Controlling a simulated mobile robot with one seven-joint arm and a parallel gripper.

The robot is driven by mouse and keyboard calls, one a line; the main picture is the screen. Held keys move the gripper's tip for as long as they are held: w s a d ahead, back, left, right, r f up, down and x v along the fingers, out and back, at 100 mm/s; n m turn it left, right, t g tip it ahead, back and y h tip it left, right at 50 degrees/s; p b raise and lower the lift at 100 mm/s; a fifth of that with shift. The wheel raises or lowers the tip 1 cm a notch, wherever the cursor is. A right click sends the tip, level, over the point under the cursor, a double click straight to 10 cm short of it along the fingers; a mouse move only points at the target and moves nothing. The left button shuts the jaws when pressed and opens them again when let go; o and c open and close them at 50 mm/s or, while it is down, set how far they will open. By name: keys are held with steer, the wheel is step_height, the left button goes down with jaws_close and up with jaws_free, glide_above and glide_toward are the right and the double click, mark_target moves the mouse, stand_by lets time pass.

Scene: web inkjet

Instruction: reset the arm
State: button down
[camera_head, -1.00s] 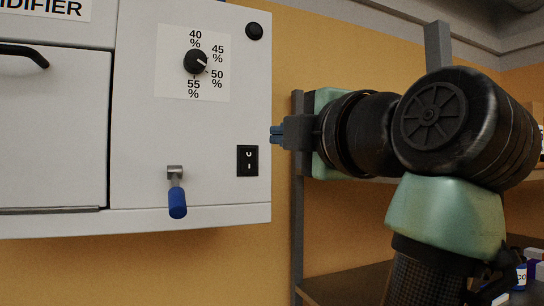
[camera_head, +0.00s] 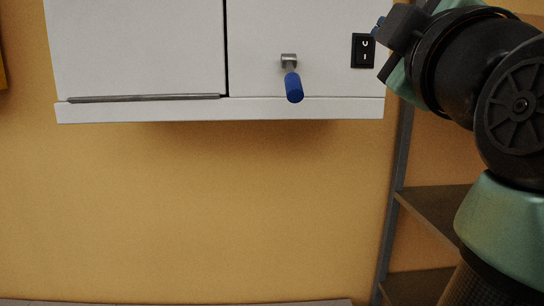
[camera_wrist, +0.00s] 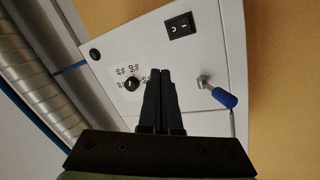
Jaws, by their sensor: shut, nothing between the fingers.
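My gripper (camera_head: 383,27) is at the upper right of the head view, in front of the right edge of a white humidifier cabinet (camera_head: 150,45), close to its black rocker switch (camera_head: 363,50). In the wrist view my gripper (camera_wrist: 166,75) has its two dark fingers together with nothing between them. They point over the cabinet front, between the black dial (camera_wrist: 131,84) and the lever with the blue handle (camera_wrist: 224,97). The rocker switch (camera_wrist: 180,24) shows above the fingertips there. Whether the fingers touch the cabinet I cannot tell.
A shelf rack (camera_head: 430,212) stands at the right behind my arm. The yellow wall (camera_head: 200,210) below the cabinet is bare. A ribbed metal duct (camera_wrist: 40,60) runs beside the cabinet in the wrist view.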

steer(key=s+a+f+m+t, duration=0.2)
steer(key=s+a+m+t, duration=0.1)
steer(key=s+a+m, duration=0.3)
steer(key=s+a+f+m+t+y+b, duration=0.1)
steer(key=s+a+m+t, duration=0.2)
steer(key=s+a+m, duration=0.3)
steer(key=shift+s+a+f, duration=0.35)
steer(key=shift+a+f, duration=0.05)
steer(key=shift+a, duration=0.25)
steer(key=c, duration=1.6)
jaws_free()
